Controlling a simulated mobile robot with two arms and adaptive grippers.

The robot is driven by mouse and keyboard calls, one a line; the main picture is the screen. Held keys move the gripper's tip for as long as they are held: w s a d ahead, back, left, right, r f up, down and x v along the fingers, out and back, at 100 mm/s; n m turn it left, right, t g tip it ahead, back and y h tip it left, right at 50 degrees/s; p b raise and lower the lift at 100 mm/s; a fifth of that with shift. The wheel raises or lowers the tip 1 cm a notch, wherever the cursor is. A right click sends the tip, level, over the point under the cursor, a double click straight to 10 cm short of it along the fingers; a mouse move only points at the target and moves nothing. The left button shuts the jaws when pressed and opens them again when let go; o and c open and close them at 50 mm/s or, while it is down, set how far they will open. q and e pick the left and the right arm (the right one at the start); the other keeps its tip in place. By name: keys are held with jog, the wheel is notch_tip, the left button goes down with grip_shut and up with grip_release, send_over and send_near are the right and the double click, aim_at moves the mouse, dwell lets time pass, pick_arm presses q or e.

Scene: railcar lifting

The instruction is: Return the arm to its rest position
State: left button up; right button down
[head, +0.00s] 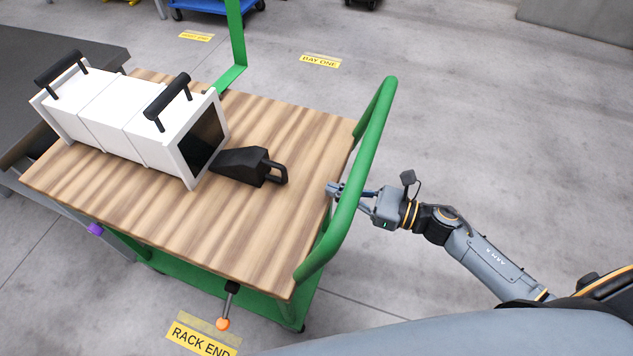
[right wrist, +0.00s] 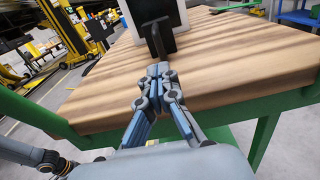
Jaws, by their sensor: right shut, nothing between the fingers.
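My right arm comes in from the lower right in the head view. Its gripper (head: 333,188) is at the cart's right edge, by the green push handle (head: 377,140), with its fingers together and nothing between them. In the right wrist view the closed fingertips (right wrist: 158,70) point over the wooden top toward a black wedge-shaped piece with a loop handle (right wrist: 156,42). That black piece (head: 243,165) lies on the cart top, apart from the gripper. My left gripper is not in view.
A white box module (head: 120,118) with two black handles lies on the wooden cart top (head: 270,235), its dark open end near the black piece. A grey table (head: 60,55) stands at the left. Floor right of the cart is clear. Yellow labels (head: 320,60) mark the floor.

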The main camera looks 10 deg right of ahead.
jog(key=shift+v, duration=1.65)
jog(key=w+d+f+m+t+h+p, duration=0.15)
jog(key=d+f+m+h, duration=0.25)
jog(key=f+m, duration=0.45)
jog(key=w+d+f+m+t+h, duration=0.15)
jog(key=d+f+m+h, duration=0.25)
jog(key=f+m, duration=0.4)
jog(key=s+d+f+m+g+h, duration=0.1)
jog(key=s+d+f+m+h, duration=0.15)
jog(key=f+m, duration=0.25)
jog(key=s+d+f+m+g+h, duration=0.1)
jog(key=s+f+m+h, duration=0.1)
jog(key=s+f+m, duration=0.3)
jog(key=s+f+m+g+h+p, duration=0.15)
jog(key=s+f+m+g, duration=0.35)
jog(key=s+f+m, duration=0.65)
jog(key=s+a+f+m+g, duration=0.2)
jog(key=s+f+m, duration=0.1)
jog(key=s, duration=0.6)
jog(key=s+a+f+m+g, duration=0.3)
jog(key=s+f, duration=0.2)
jog(key=s, duration=0.4)
jog(key=shift+s+m+h, duration=0.3)
jog(key=shift+s+h, duration=0.05)
jog(key=shift+h, duration=0.05)
jog(key=shift+a, duration=0.15)
